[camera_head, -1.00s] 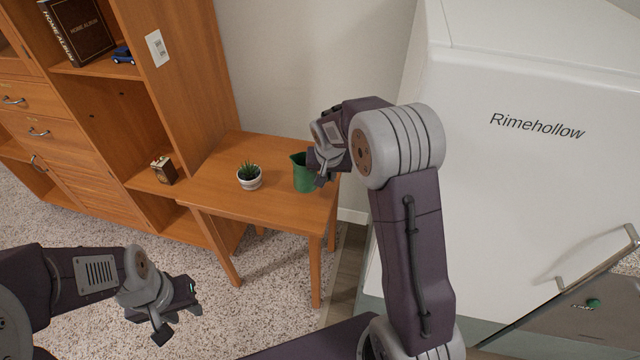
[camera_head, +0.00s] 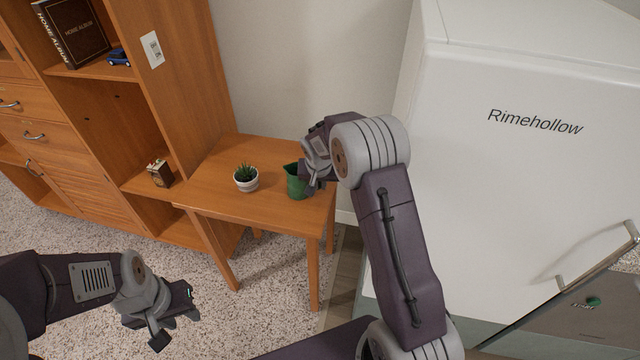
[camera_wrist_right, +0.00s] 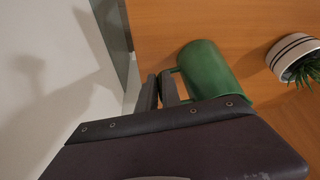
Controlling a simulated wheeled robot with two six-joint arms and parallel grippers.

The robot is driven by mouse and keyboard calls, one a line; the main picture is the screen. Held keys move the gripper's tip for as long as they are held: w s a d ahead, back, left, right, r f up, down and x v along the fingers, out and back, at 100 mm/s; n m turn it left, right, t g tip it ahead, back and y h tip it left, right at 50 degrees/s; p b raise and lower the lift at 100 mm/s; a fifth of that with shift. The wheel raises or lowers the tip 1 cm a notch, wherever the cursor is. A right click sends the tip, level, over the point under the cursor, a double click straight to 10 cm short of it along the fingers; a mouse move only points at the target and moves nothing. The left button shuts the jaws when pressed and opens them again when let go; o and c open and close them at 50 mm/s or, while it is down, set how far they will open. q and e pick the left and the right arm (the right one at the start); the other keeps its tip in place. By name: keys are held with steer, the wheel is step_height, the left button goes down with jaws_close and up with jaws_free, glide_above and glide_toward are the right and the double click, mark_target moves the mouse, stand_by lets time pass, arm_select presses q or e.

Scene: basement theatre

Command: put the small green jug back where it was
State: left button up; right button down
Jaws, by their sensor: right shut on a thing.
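The small green jug (camera_head: 294,183) is at the right part of the small wooden table (camera_head: 262,207). It also shows in the right wrist view (camera_wrist_right: 207,72). My right gripper (camera_head: 309,186) is on the jug's right side, and in the right wrist view its fingers (camera_wrist_right: 165,86) are closed at the jug's handle side. The jug looks about upright. I cannot tell whether its base touches the tabletop. My left gripper (camera_head: 176,324) is open and empty over the carpet at the lower left.
A potted succulent (camera_head: 246,178) stands on the table left of the jug. A white fridge (camera_head: 520,180) stands at the right, close to my right arm.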

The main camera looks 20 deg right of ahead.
steer(key=c, duration=1.5)
jaws_free()
steer(key=shift+f, duration=0.1)
steer(key=shift+c, duration=0.2)
steer(key=shift+r+p, duration=0.3)
steer(key=shift+r, duration=0.1)
steer(key=p+v, duration=0.2)
steer(key=v, duration=1)
steer(key=s+a+f+n+g+y, duration=0.1)
steer(key=s+f+n, duration=0.1)
steer(key=s, duration=0.9)
steer(key=s+a+f+n+g+y, duration=0.1)
steer(key=s+f, duration=0.4)
steer(key=s, duration=0.7)
steer(key=shift+s+a+f+n+g, duration=0.15)
steer(key=shift+a+f+n+g, duration=0.3)
steer(key=shift+a+n, duration=0.3)
